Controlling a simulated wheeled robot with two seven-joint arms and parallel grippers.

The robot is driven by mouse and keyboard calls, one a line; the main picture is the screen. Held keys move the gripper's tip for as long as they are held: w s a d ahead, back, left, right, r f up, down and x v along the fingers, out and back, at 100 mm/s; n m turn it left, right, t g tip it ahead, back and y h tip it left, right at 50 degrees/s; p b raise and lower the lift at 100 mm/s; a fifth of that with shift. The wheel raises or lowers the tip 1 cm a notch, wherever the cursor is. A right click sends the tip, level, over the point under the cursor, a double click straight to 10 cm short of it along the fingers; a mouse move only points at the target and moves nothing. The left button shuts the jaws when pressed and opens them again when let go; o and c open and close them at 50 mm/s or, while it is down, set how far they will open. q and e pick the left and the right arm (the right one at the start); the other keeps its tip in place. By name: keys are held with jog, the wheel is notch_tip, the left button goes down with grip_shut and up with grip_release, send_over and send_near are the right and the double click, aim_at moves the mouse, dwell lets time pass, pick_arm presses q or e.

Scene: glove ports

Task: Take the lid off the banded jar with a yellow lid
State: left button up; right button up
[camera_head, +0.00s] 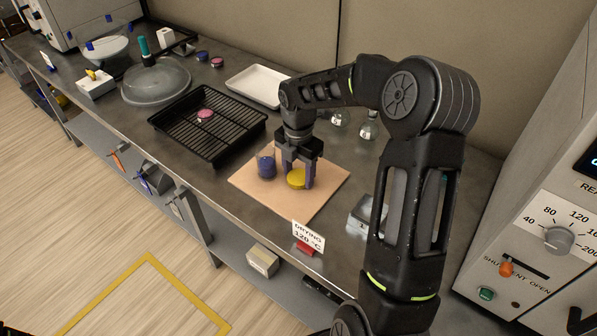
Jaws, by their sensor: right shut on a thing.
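The yellow lid (297,179) is between the fingers of my right gripper (298,177), which is shut on it from above. The lid is low over the tan mat (322,186); I cannot tell whether it touches the mat. No jar body shows clearly under the lid. A small blue-purple jar (266,165) stands upright on the mat, just left of the gripper and apart from the lid. It has no yellow lid on it; its bands are too small to make out. My left gripper is not in view.
A black rack tray (160,127) lies left of the mat, with a pink-topped item on it. A white tray (257,84) and glass flasks (368,128) are behind. A drying sign (308,236) stands at the front edge. An oven-like cabinet (540,215) is at right.

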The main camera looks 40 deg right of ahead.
aim_at(299, 176)
jog(key=o, duration=1.5)
jog(key=shift+f, duration=0.15)
jog(key=shift+r, duration=0.2)
notch_tip(299, 176, up, 12)
